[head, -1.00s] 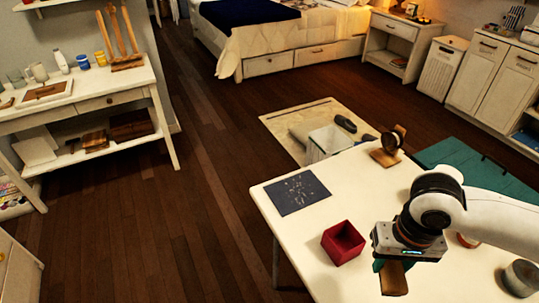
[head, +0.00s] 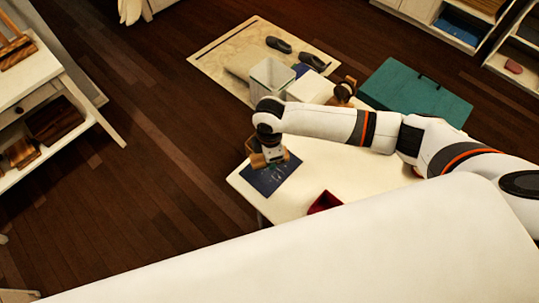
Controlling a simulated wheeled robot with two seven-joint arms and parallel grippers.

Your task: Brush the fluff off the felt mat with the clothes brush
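The dark blue felt mat (head: 266,186) lies at the left end of the white table. A few pale specks of fluff show on its near part. My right gripper (head: 270,158) is over the mat's far part, at the end of my arm reaching in from the right. It is shut on the clothes brush (head: 291,160), whose wooden body shows beside the fingers. The bristles are mostly hidden, so I cannot tell whether they touch the mat. The gripper and brush cover part of the mat. My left gripper is out of view.
A red open box (head: 325,202) stands right of the mat, partly hidden. A round wooden-based item (head: 345,90) is at the table's far edge. Beyond are a white bin (head: 271,80), shoes (head: 296,52) on a rug and a teal chest (head: 415,92).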

